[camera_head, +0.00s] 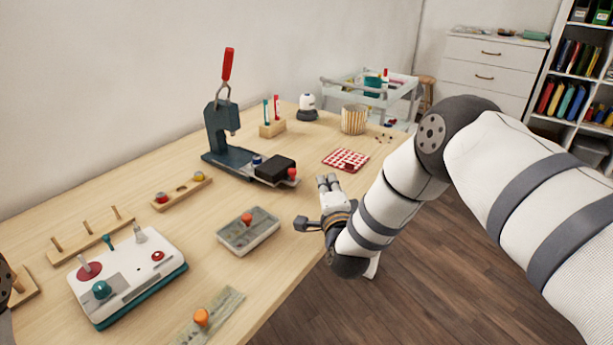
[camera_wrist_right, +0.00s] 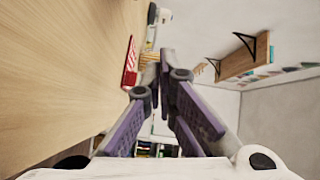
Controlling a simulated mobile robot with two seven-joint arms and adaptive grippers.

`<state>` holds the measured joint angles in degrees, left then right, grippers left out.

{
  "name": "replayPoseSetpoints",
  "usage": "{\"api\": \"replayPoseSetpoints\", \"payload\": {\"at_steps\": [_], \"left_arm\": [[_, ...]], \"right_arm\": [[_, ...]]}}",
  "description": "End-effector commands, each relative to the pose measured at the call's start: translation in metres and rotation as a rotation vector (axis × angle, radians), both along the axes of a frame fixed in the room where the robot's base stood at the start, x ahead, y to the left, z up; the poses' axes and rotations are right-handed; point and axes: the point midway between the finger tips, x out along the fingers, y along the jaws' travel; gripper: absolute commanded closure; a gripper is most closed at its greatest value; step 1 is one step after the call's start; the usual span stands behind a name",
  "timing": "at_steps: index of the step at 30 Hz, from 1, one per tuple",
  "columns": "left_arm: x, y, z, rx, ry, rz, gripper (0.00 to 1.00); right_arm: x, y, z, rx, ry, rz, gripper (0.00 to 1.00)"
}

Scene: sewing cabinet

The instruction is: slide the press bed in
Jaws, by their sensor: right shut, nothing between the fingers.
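The press (camera_head: 215,128) is dark blue-grey with a red upright handle (camera_head: 228,64) and stands on the table toward the wall. Its bed (camera_head: 275,168) carries a black block, with a red knob (camera_head: 292,173) at its front end. The bed sticks out from under the press head toward the front right. My right gripper (camera_head: 328,182) is at the front edge of the table, to the right of and nearer than the red knob, apart from it. In the wrist view its fingers (camera_wrist_right: 166,58) are shut and empty. My left gripper is not in view.
A grey box with an orange-red knob (camera_head: 248,231) lies left of my right gripper. A red checked mat (camera_head: 346,159) lies behind it. A white control panel (camera_head: 125,275) stands front left. A striped cup (camera_head: 353,119) is farther back.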

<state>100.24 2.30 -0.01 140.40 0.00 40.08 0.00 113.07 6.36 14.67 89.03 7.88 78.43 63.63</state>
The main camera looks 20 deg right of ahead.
Motion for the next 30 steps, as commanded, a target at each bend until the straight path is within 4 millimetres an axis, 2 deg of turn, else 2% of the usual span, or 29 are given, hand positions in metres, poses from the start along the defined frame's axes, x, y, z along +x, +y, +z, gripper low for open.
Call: {"api": "replayPoseSetpoints", "payload": {"at_steps": [1, 5, 7, 12, 26, 30], "left_arm": [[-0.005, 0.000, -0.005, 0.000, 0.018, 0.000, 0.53], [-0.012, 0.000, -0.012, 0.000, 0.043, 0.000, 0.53], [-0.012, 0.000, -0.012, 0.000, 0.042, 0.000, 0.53], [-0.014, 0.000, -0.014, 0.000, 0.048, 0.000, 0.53], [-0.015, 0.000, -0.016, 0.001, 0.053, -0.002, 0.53], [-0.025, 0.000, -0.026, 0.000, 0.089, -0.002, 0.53]], "right_arm": [[0.010, -0.002, -0.007, -0.001, 0.006, -0.001, 1.00], [0.037, -0.007, -0.009, -0.001, 0.006, 0.000, 1.00], [0.041, 0.009, -0.009, -0.001, 0.005, 0.004, 1.00], [0.049, 0.025, -0.010, -0.001, 0.004, 0.002, 1.00], [0.052, 0.032, -0.011, -0.001, 0.003, 0.001, 1.00], [0.061, 0.051, -0.019, -0.002, 0.009, 0.002, 1.00]]}}
